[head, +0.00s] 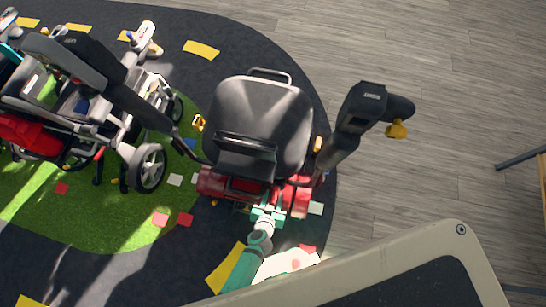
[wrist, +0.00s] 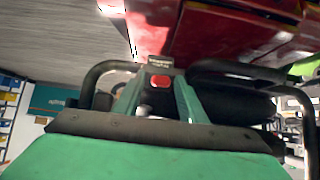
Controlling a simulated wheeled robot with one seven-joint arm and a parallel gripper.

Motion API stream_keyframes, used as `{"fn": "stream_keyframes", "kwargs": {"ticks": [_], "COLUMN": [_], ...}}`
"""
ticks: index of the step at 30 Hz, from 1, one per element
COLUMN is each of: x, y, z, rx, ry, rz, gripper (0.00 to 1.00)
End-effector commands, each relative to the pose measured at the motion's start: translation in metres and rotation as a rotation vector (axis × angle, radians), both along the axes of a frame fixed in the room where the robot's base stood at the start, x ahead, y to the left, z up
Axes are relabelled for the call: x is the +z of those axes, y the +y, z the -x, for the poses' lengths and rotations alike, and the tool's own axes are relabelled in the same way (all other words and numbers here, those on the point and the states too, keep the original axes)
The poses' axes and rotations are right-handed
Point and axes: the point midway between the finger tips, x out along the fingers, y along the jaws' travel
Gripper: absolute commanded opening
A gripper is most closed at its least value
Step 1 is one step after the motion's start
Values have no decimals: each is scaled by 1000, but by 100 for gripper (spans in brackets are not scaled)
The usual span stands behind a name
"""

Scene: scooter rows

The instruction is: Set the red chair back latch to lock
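The red chair (head: 258,130) is a scooter with a dark padded seat and a red base, in the middle of the head view. Its back faces my arm. In the wrist view a small red latch knob (wrist: 160,81) sits below a dark label plate (wrist: 160,61), whose text I cannot read. My gripper (head: 267,211) reaches the rear of the red base. In the wrist view its green fingers (wrist: 160,88) stand apart, one on each side of the knob. They look open, and I cannot tell whether either touches it. The latch is hidden in the head view.
Dark bars (wrist: 235,70) flank the latch area in the wrist view. Another scooter (head: 75,105) stands on the green mat at the left. A pale-edged panel (head: 400,262) fills the lower right. Wooden floor (head: 440,60) at the right is mostly clear.

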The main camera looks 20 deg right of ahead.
Motion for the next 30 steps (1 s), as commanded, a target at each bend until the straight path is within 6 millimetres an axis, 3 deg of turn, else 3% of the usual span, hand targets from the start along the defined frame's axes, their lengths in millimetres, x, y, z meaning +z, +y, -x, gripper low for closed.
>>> {"fn": "stream_keyframes", "kwargs": {"ticks": [5,18,30], "x": [7,55,68], "y": [6,36,44], "z": [8,58,71], "rx": [-1,2,1], "ry": [0,1,-1], "rz": [-1,-1,0], "gripper": [38,38,38]}}
